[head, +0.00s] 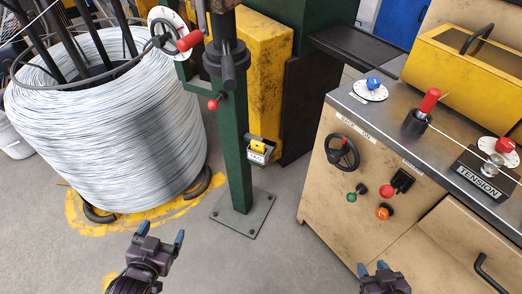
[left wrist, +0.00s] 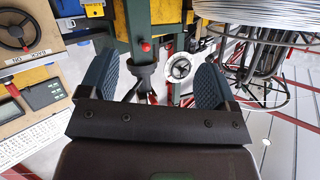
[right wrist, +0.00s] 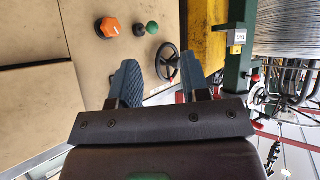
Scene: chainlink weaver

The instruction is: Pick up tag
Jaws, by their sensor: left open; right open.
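A small holder (head: 260,150) with a yellow piece and a white lettered face is fixed low on the green post. The white face looks like the tag, but its lettering is too small to read. In the right wrist view a small white lettered piece (right wrist: 239,37) shows by the green post. My left gripper (head: 160,236) is open and empty, in front of the post's foot and to the left of the holder. My right gripper (head: 372,268) is open and empty, in front of the beige cabinet, lower right of the holder.
A big wire coil (head: 110,130) stands left of the green post (head: 235,150), whose base plate (head: 243,213) is on the floor. The beige cabinet (head: 335,190) carries a handwheel (head: 342,152) and knobs. Floor between post and cabinet is clear.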

